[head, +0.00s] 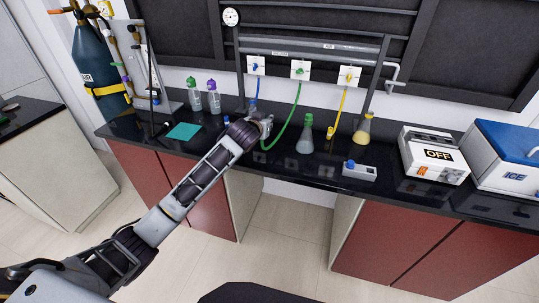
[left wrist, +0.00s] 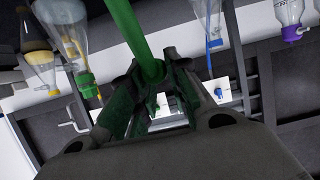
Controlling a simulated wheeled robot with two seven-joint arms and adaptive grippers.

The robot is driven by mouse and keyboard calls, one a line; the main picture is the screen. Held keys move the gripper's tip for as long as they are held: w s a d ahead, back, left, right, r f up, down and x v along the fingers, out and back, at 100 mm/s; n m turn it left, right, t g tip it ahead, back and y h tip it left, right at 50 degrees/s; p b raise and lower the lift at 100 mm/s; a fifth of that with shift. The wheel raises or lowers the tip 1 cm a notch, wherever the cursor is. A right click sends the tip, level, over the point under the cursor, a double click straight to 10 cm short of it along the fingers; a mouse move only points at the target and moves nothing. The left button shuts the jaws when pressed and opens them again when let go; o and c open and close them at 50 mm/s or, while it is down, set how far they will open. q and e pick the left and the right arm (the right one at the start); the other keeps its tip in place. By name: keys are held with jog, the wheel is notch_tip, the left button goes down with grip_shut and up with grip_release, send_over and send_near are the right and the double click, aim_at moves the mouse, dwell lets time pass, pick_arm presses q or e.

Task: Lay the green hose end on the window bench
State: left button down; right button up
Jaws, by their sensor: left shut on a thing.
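The green hose (head: 293,118) hangs in a loop from the middle wall tap (head: 300,70) down toward the black bench (head: 316,170) below the dark window panels. My left gripper (head: 264,122) is over the bench, left of the green-topped flask (head: 305,138). In the left wrist view, my left gripper (left wrist: 155,95) is shut on the green hose (left wrist: 135,30), which passes between its fingers. The hose's free end is hidden by the gripper. I cannot tell the exact height above the bench. My right gripper is not in view.
Two bottles (head: 213,98), a teal mat (head: 184,131) and a gas cylinder (head: 93,70) are left. Blue and yellow hoses hang nearby.

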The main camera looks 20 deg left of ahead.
pick_arm(q)
jog(key=shift+f, duration=0.3)
jog(key=shift+s+d+f, duration=0.1)
jog(key=shift+s+f, duration=0.1)
jog(key=shift+s, duration=0.1)
jog(key=shift+w, duration=0.1)
jog(key=shift+f, duration=0.15)
jog(key=shift+f, duration=3)
jog(key=shift+f, duration=1.9)
jog(key=shift+f, duration=0.6)
